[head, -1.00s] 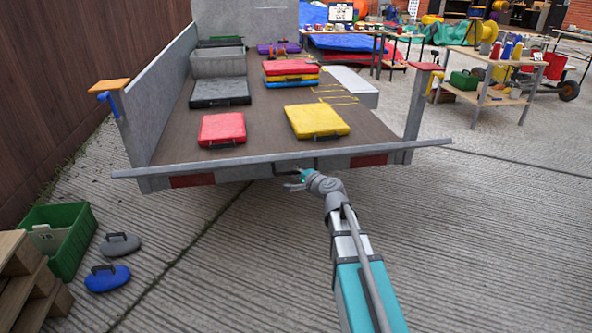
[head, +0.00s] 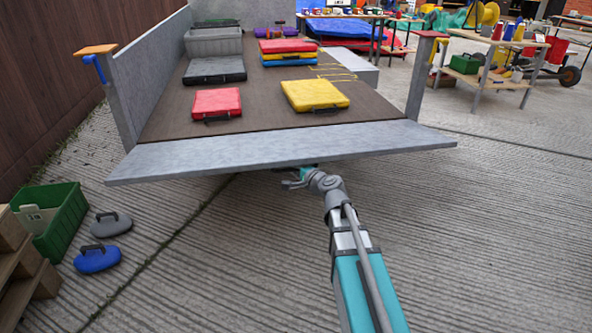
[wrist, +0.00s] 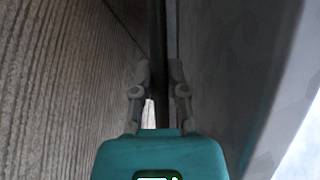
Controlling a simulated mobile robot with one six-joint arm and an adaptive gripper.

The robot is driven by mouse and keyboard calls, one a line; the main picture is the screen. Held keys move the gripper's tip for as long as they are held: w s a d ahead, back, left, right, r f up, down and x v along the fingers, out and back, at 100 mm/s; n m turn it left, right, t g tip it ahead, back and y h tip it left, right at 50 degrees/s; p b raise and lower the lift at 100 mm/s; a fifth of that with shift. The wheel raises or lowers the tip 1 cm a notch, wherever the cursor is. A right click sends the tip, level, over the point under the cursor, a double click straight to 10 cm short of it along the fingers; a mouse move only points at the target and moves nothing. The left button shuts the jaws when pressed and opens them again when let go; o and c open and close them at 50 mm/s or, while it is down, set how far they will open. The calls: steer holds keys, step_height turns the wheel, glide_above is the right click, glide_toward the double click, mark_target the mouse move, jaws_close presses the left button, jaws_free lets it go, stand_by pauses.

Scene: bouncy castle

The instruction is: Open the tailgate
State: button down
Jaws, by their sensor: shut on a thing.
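The tailgate (head: 270,150) is a long pale grey panel across the rear of the trailer bed. It leans outward and down towards me, its inner face showing and its free edge away from the corner posts. My gripper (head: 296,181) is low at the middle of that free edge, mostly beneath it. In the wrist view the two fingers of my gripper (wrist: 157,75) are on either side of a dark narrow part of the tailgate and shut on it. The exact contact is dark and hard to make out.
The trailer bed (head: 190,120) carries a red case (head: 217,101), a yellow case (head: 315,94) and a grey crate (head: 214,41). A green crate (head: 65,222) and two handled weights (head: 97,258) lie on the ground at left.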

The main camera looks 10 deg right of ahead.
steer(key=shift+f, duration=0.1)
stand_by(0.3)
steer(key=c, duration=0.6)
jaws_free()
steer(key=shift+c, duration=0.2)
steer(key=shift+s, duration=0.1)
